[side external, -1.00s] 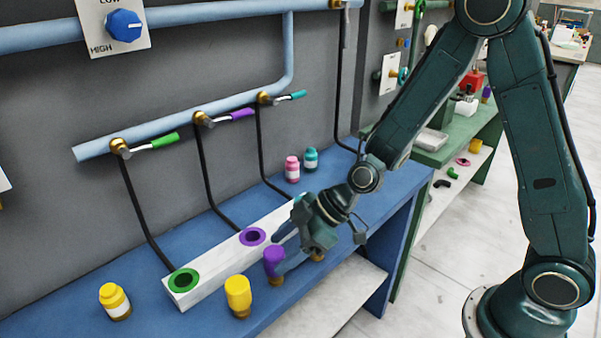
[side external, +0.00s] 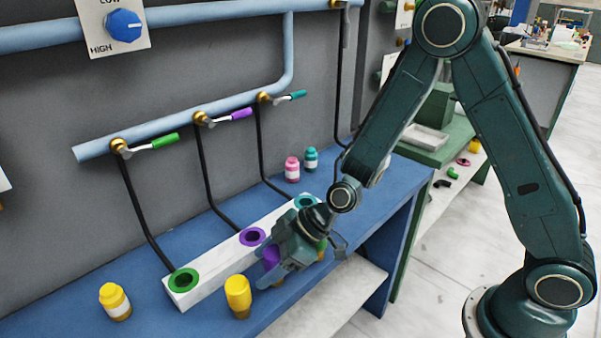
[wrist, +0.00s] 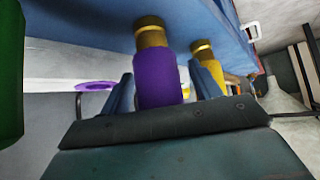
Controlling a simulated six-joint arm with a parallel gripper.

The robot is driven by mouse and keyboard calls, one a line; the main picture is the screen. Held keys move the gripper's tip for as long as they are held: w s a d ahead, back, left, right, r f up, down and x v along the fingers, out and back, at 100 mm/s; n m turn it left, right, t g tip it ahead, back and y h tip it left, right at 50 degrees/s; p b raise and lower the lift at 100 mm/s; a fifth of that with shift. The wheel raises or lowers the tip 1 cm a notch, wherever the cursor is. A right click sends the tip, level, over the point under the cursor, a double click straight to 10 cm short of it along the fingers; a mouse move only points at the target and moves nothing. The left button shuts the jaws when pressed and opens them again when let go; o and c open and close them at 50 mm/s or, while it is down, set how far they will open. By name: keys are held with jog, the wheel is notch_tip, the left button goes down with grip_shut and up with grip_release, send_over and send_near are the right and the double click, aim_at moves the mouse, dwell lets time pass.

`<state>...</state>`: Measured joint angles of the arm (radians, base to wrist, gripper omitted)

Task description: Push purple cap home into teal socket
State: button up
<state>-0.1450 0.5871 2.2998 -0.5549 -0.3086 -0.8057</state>
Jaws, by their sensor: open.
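The purple cap (side external: 271,257), with a brass-coloured end, stands on the blue bench in front of the white block. It is partly hidden by my gripper (side external: 267,270). In the wrist view my gripper (wrist: 164,82) is open, with one blue finger on each side of the purple cap (wrist: 158,82); I cannot tell whether they touch it. The teal socket (side external: 305,202) is a ring at the far right end of the white block, partly behind my gripper.
The white block (side external: 218,272) also holds a purple socket (side external: 252,236) and a green socket (side external: 184,281). A yellow cap (side external: 238,296) stands close left of my gripper, and a green one (side external: 322,245) close right. A yellow jar (side external: 114,301), pink jar (side external: 292,169) and teal jar (side external: 311,159) stand farther off.

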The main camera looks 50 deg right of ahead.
jog(key=c, duration=1.2)
jog(key=shift+r, duration=0.2)
notch_tip(320, 180, up, 20)
jog(key=shift+f, duration=0.15)
dwell(0.5)
jog(key=w+d+f+m+t+h, duration=0.1)
jog(key=w+d+f, duration=0.3)
jog(key=d, duration=0.6)
jog(key=w+d+f+m+t+h, duration=0.1)
jog(key=w+d+f+m, duration=0.3)
jog(key=d, duration=0.6)
jog(key=shift+w+f+m+t+h, duration=0.35)
jog(key=shift+w+h, duration=0.25)
jog(key=shift+w, duration=0.6)
